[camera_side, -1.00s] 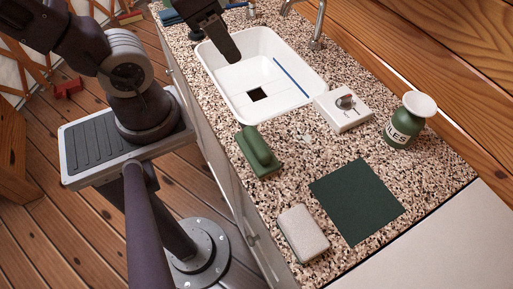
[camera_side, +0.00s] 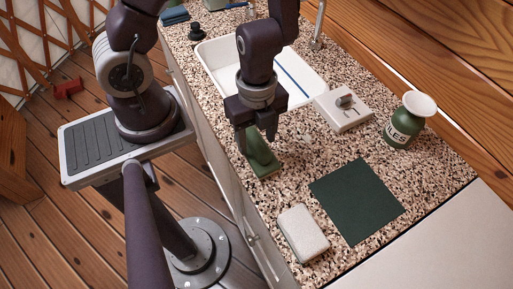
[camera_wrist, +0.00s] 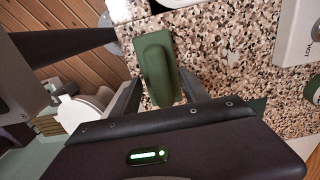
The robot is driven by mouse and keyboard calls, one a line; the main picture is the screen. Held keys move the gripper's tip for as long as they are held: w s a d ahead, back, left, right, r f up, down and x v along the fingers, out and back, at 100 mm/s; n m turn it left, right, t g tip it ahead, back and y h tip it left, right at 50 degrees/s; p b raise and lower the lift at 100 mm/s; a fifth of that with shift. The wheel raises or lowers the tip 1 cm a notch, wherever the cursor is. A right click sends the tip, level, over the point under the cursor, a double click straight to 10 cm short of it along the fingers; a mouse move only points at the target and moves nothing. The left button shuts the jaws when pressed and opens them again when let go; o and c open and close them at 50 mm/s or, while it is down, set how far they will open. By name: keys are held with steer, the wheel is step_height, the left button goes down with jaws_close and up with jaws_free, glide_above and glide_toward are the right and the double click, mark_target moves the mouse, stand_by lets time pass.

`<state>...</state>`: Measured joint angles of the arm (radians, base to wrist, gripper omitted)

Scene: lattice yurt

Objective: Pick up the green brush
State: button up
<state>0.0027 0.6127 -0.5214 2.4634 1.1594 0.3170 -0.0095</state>
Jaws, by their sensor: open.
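The green brush (camera_side: 263,162) lies on the speckled counter near its left edge, in front of the white sink. Its raised handle is partly hidden by my gripper in the side view. My gripper (camera_side: 256,143) is open, pointing down over the brush. In the wrist view the brush (camera_wrist: 158,68) lies lengthwise beyond and between the open fingers (camera_wrist: 160,98), its near end closest to them. I cannot tell whether the fingers touch it.
A white sink (camera_side: 212,62) is behind my gripper. A white box with a knob (camera_side: 343,112) and a green vase (camera_side: 408,125) stand to the right. A dark green mat (camera_side: 357,200) and a grey sponge-like block (camera_side: 302,233) lie in front.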

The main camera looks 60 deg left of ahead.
steer(key=shift+f, duration=0.7)
jaws_close()
